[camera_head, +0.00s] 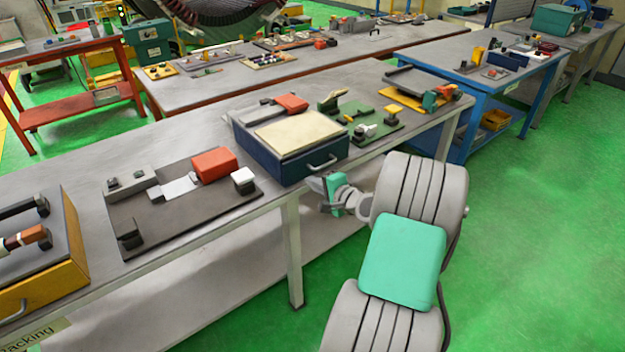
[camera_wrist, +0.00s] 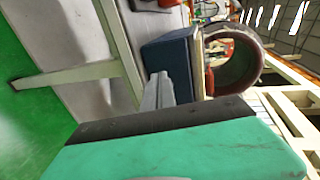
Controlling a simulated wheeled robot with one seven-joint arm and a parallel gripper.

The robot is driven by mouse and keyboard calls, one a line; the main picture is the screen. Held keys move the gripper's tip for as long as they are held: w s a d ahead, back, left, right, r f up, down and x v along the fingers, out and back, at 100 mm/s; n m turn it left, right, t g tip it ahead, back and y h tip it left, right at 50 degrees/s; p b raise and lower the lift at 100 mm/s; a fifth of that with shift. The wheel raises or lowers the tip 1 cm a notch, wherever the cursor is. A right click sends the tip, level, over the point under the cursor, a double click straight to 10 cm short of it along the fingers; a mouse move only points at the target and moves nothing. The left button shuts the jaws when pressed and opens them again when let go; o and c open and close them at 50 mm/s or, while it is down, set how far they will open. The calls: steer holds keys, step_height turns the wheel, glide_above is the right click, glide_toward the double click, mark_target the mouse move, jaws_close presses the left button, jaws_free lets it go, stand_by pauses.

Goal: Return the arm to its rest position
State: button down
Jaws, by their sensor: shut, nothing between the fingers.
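My gripper (camera_head: 327,193) is in front of the near edge of the long grey workbench (camera_head: 75,180), close to the dark blue case and apart from the bench things. In the wrist view its narrow grey fingers (camera_wrist: 160,92) are together, with nothing seen between them. My arm reaches up from the bottom of the head view, bent, over the green floor to the right of a bench leg. The arm's base is out of view.
The dark blue case (camera_head: 295,165) with a beige top stands at the bench edge, nearest my gripper. A grey board (camera_head: 185,220) and a yellow case (camera_head: 65,270) lie left. A blue table (camera_head: 465,105) stands behind right. Floor on the right (camera_head: 540,230) is clear.

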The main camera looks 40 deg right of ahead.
steer(key=v, duration=0.7)
steer(key=s+a+f+n+g+y, duration=0.1)
steer(key=s+a+f+n+g, duration=0.2)
steer(key=s+f+g, duration=0.35)
steer(key=s+a+f+n+g+y, duration=0.1)
steer(key=s+a+f+n+g, duration=0.2)
steer(key=s+f, duration=0.6)
steer(key=s+a+r+n+g, duration=0.15)
steer(key=s+a+g, duration=0.25)
steer(key=s, duration=0.5)
steer(key=w+a+r+n+t+h, duration=0.1)
steer(key=w+a+r+n, duration=0.4)
steer(key=a+r, duration=0.3)
steer(key=w+a+r+n+t+h, duration=0.1)
steer(key=w+a+r+n, duration=0.4)
steer(key=a+r, duration=0.3)
steer(key=a, duration=0.3)
steer(key=shift+w+h, duration=0.25)
steer(key=shift+h, duration=0.15)
